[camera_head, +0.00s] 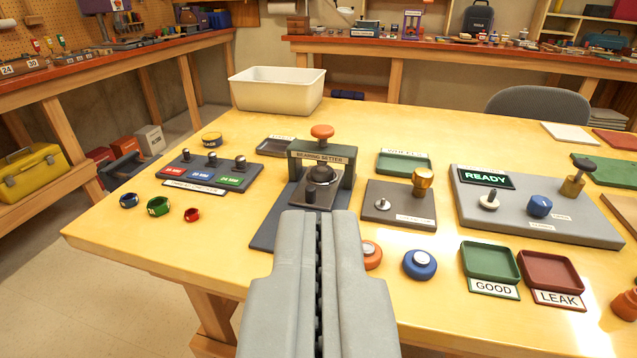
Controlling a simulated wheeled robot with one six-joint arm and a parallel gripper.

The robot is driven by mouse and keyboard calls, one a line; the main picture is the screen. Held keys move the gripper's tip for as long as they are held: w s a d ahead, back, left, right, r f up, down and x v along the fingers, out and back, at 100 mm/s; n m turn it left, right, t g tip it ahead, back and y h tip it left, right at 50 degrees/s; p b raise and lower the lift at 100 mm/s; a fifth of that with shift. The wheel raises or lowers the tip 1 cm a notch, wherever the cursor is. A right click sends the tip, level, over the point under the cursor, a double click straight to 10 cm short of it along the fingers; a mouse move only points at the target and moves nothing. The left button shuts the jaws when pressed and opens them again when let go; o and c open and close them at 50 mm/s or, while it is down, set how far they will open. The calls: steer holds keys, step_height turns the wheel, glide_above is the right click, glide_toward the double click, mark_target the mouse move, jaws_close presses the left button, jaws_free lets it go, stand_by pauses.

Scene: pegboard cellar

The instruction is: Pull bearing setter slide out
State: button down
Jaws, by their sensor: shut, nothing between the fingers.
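The bearing setter (322,156) stands on the table near the middle of the view. It is a dark frame with a labelled crossbar and an orange knob (322,132) on top. Its slide (318,193) is a grey plate under the crossbar with a dark round part (321,175) on it. A dark base (273,230) runs toward me below the frame. My gripper (318,214) is shut and empty, in front of the setter, and hides the near end of the base. I cannot tell whether it touches anything.
A rack with red, blue and green labels (210,172) is to the left, with coloured rings nearby. A plate with a brass knob (400,203) is to the right, then a READY panel (540,232). GOOD (490,262) and LEAK (550,273) trays lie front right. A white bin (277,90) stands behind.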

steer(key=c, duration=1.7)
jaws_free()
steer(key=shift+w, duration=0.1)
steer(key=o, duration=0.4)
steer(key=w+g, duration=0.2)
steer(key=w, duration=0.3)
steer(key=w+n+g, duration=0.1)
steer(key=w+g, duration=0.1)
steer(key=w, duration=0.3)
steer(key=w+d+n+g, duration=0.1)
steer(key=w+g, duration=0.1)
steer(key=w, duration=0.4)
steer(key=shift+f+g, duration=0.3)
steer(key=shift+f, duration=0.1)
steer(key=n+g+y, duration=0.2)
steer(key=n+g, duration=0.2)
steer(key=g, duration=0.3)
glide_toward(311, 189)
steer(key=x, duration=0.9)
jaws_close()
